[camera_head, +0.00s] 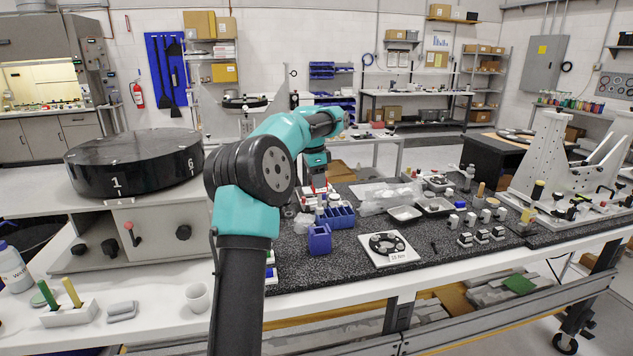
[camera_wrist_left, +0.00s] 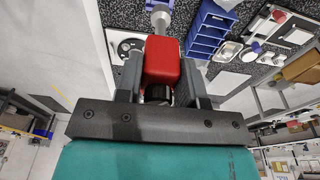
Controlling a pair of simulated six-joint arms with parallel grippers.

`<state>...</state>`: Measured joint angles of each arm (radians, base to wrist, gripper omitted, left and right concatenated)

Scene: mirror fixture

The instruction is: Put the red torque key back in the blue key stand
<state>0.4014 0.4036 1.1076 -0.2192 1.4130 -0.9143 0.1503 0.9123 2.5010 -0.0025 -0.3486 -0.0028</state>
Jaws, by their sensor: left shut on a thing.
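My left gripper (camera_head: 317,187) is over the far left part of the dark speckled bench top. In the left wrist view its fingers (camera_wrist_left: 160,85) are shut on the red torque key (camera_wrist_left: 161,60), a red block handle with a grey metal shaft pointing away from the wrist. In the head view only a little red shows at the fingers. The blue key stand (camera_head: 319,239) is on the bench, nearer the head camera than the gripper. The key is apart from it. My right gripper is in neither view.
A blue compartment bin (camera_head: 340,216) is just behind the stand and shows in the left wrist view (camera_wrist_left: 207,32). A white plate with a black ring (camera_head: 389,248) lies to the right. A large black turntable (camera_head: 133,163) is at left.

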